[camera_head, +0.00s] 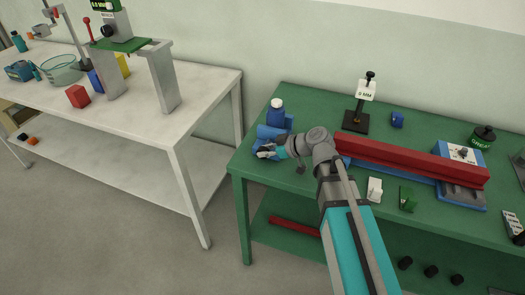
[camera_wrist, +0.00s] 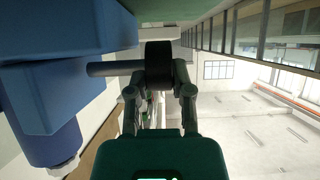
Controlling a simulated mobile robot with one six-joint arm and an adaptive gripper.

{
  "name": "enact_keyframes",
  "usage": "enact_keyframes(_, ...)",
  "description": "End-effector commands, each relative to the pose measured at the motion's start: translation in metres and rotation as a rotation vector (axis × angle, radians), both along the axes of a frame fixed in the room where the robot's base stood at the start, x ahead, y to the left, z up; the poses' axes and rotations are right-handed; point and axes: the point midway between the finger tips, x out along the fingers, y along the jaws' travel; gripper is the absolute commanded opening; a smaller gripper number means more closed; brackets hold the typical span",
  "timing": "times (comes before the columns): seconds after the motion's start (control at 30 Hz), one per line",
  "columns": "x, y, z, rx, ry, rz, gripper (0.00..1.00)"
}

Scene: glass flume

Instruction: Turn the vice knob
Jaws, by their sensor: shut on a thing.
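The blue vice (camera_head: 272,131) stands on the left end of the green bench in the head view. Its blue body (camera_wrist: 50,50) fills the upper left of the wrist view. A grey shaft (camera_wrist: 112,68) sticks out of it and carries the black knob (camera_wrist: 158,62). My gripper (camera_wrist: 159,88) is shut on the knob, with one finger on each side. In the head view my gripper (camera_head: 268,152) is small beside the front of the vice, and the knob there is hard to make out.
A blue bottle (camera_head: 276,112) stands close behind the vice. A long red beam (camera_head: 410,157) lies to the right on the green bench (camera_head: 300,97). A black-based stand (camera_head: 356,121) is behind my arm. A floor gap separates the white table (camera_head: 150,120).

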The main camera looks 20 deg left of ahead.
Motion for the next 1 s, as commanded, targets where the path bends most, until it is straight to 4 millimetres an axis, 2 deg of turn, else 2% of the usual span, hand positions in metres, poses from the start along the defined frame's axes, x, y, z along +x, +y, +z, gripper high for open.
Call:
enact_keyframes(0.03, 0.001, -0.001, 0.000, -0.002, -0.001, -0.003, 0.34)
enact_keyframes(0.2, 0.000, -0.001, 0.000, -0.001, -0.001, -0.002, 0.63)
enact_keyframes(0.67, 0.000, 0.000, 0.003, 0.000, 0.000, -0.001, 0.63)
enact_keyframes(1.0, 0.000, 0.000, 0.029, 0.000, 0.000, -0.001, 0.63)
